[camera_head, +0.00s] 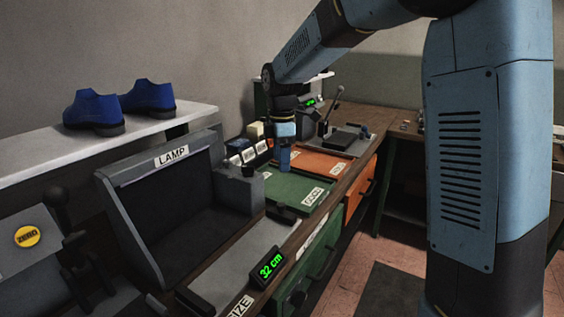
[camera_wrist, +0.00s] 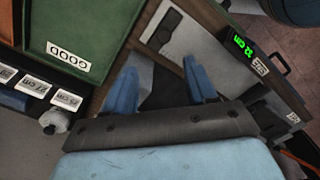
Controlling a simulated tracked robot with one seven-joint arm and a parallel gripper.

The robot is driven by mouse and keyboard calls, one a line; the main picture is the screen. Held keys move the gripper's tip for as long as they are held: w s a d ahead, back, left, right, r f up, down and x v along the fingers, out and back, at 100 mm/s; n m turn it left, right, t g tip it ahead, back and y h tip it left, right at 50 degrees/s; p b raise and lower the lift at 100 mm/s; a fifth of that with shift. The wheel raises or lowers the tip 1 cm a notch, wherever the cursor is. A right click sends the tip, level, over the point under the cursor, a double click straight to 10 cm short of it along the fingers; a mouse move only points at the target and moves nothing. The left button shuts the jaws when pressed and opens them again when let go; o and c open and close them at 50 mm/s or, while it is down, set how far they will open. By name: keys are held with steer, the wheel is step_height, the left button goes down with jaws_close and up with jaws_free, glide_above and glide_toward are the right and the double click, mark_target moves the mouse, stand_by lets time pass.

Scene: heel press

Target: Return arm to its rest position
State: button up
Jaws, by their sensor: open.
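My arm reaches from the right over the workbench in the head view. My gripper (camera_head: 284,160) hangs down over the green GOOD tray (camera_head: 300,203) there. In the wrist view both blue fingers of my gripper (camera_wrist: 160,88) stand well apart with nothing between them. The green GOOD tray (camera_wrist: 85,30) lies at the upper left of that view.
Two blue shoes (camera_head: 118,104) stand on a white shelf (camera_head: 60,152) at the left. A dark LAMP booth (camera_head: 170,205) sits below it. An orange tray (camera_head: 318,163) and a lever device (camera_head: 337,125) lie farther back. The floor (camera_head: 395,255) right of the bench is open.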

steer(key=s+d+r+m+t, duration=0.3)
steer(key=s+d+r+m, duration=0.55)
steer(key=s+d, duration=0.4)
steer(key=s+d+m+t, duration=0.1)
steer(key=s+d+m, duration=0.3)
steer(key=s+m, duration=0.2)
steer(key=s+d+f+m+t, duration=0.1)
steer(key=s+d+m, duration=0.4)
steer(key=s, duration=0.4)
steer(key=shift+m+t, duration=0.3)
steer(key=shift+m, duration=0.15)
steer(key=shift+d+f, duration=0.1)
stand_by(1.5)
